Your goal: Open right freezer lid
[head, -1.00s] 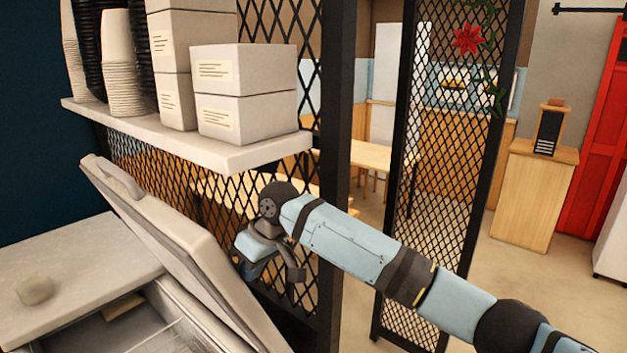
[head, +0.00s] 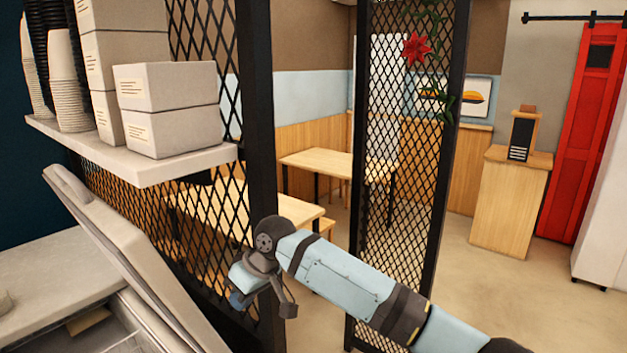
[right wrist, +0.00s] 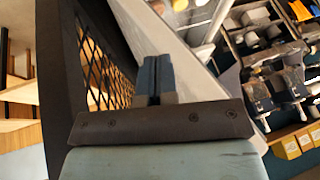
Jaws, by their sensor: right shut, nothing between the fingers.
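The right freezer lid (head: 140,245) is a pale panel standing tilted up and open in the head view. The freezer (head: 45,262) lies below it at lower left, with part of its inside showing. My right gripper (head: 238,300) is just right of the raised lid, apart from it, in front of the mesh partition. Its fingers are partly hidden by the wrist in the head view. In the right wrist view the fingers (right wrist: 152,78) are together and empty, beside a pale slanted panel that seems to be the lid. My left gripper is not in view.
A shelf (head: 140,172) with white boxes (head: 168,115) and stacked cups (head: 68,85) hangs above the freezer. A black mesh partition (head: 262,150) stands close to my right arm. An open mesh door (head: 405,200) and clear floor (head: 510,290) lie to the right.

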